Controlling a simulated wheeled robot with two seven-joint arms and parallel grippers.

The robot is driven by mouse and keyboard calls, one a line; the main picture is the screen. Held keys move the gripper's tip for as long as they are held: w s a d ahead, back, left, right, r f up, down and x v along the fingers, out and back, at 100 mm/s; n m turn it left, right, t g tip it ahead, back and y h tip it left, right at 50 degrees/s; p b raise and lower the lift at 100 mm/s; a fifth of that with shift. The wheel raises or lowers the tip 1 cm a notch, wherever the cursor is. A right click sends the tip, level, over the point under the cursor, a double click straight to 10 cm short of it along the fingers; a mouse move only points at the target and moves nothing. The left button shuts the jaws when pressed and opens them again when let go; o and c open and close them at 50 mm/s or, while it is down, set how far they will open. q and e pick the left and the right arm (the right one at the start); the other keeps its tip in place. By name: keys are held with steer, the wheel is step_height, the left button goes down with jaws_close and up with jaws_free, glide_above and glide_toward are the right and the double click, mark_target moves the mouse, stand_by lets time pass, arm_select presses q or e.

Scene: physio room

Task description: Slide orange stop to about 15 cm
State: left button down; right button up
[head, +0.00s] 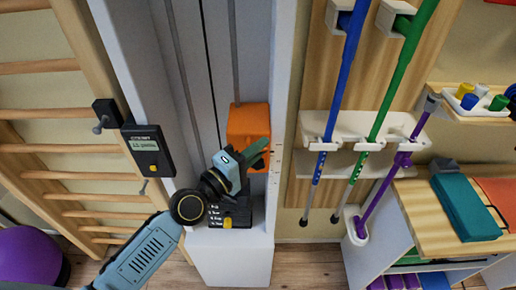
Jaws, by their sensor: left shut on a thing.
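The gripper and wrist cover part of the stop's lower side, so the exact grip is hidden. A small dark display (147,149) with a lit screen is at the column's left edge; its digits are too small to read surely. My right gripper is not in view.
A dark box with a yellow part (235,216) is at the column's foot, near my wrist. Wooden wall bars (45,147) stand left. Blue, green and purple sticks hang in a white rack (340,127) on the right, beside a wooden shelf unit (432,216).

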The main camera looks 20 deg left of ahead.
arm_select(q)
step_height(320, 180, down, 4)
steer(key=b, duration=0.2)
steer(key=shift+r+b, duration=0.1)
steer(key=shift+b, duration=0.25)
steer(key=shift+r, duration=0.1)
steer(key=c, duration=1.5)
jaws_free()
steer(key=shift+s, duration=0.1)
